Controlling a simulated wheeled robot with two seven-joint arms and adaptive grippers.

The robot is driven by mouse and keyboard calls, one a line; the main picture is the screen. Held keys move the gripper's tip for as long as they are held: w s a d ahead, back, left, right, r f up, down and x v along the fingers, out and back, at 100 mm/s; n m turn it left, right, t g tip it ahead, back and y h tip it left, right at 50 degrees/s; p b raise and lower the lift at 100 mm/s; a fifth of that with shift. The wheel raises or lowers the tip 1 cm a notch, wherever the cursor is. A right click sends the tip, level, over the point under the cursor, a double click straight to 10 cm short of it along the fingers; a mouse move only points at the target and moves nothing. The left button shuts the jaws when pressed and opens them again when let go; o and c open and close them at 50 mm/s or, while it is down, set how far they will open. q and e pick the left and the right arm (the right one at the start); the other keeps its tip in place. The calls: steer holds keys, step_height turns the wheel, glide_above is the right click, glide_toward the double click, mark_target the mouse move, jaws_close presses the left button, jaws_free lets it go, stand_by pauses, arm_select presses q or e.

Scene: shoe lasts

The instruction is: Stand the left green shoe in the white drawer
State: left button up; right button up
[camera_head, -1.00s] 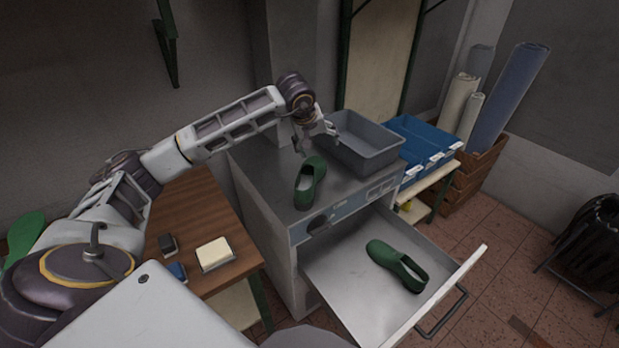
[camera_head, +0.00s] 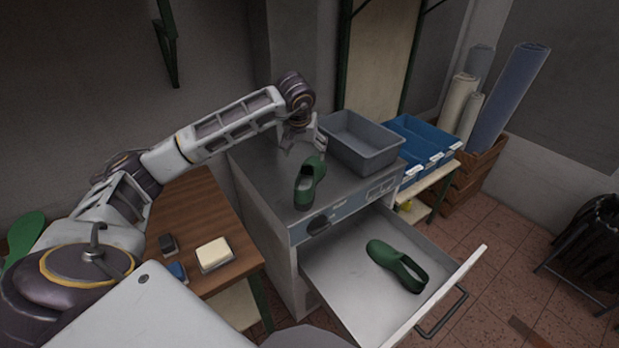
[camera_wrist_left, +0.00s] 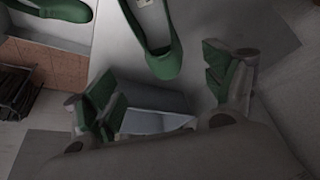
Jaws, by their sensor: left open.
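One green shoe (camera_head: 308,188) sits on the metal top of the cabinet, near its front edge, with its opening toward the back. It also shows in the left wrist view (camera_wrist_left: 164,60). A second green shoe (camera_head: 385,255) lies in the pulled-out white drawer (camera_head: 345,290), on its floor. My left gripper (camera_head: 302,143) is open and empty, above the cabinet top just behind the first shoe. In the left wrist view the green-padded fingers (camera_wrist_left: 168,85) are spread, with the shoe's end beyond the gap between them. My right gripper is not in view.
A grey bin (camera_head: 361,146) stands on the cabinet top, close right of my left gripper. Blue bins (camera_head: 425,140) are on a bench to the right. A wooden table (camera_head: 195,215) with small blocks stands left. The drawer floor is free around its shoe.

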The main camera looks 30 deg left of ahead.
arm_select(q)
steer(key=f, duration=0.1)
glide_above(308, 174)
steer(key=s+d, duration=0.1)
steer(key=s, duration=0.1)
step_height(308, 174, down, 6)
steer(key=shift+s+f+p, duration=0.1)
steer(key=shift+f+p, duration=0.15)
steer(key=shift+p, duration=0.15)
steer(key=shift+f, duration=0.45)
steer(key=shift+p+x, duration=0.45)
steer(key=shift+x, duration=1.4)
steer(key=shift+f, duration=0.55)
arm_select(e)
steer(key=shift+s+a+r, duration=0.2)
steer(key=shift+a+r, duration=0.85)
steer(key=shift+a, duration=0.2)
